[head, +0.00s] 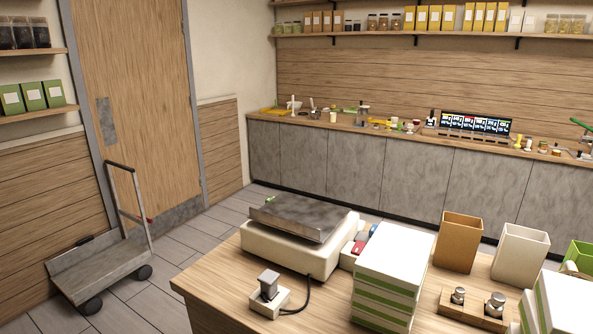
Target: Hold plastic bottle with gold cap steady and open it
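I cannot make out a plastic bottle with a gold cap for certain in the head view. Many small items stand on the long back counter (345,126), too small to tell apart at this distance. Neither of my grippers shows in this view.
A wooden table in front holds a scale (290,245), a small device (269,287) on a cable, stacked white boxes (393,264), a brown bin (458,242), a white bin (520,252) and a wooden block (473,309) with metal weights. A trolley (105,268) stands left; floor separates table and counter.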

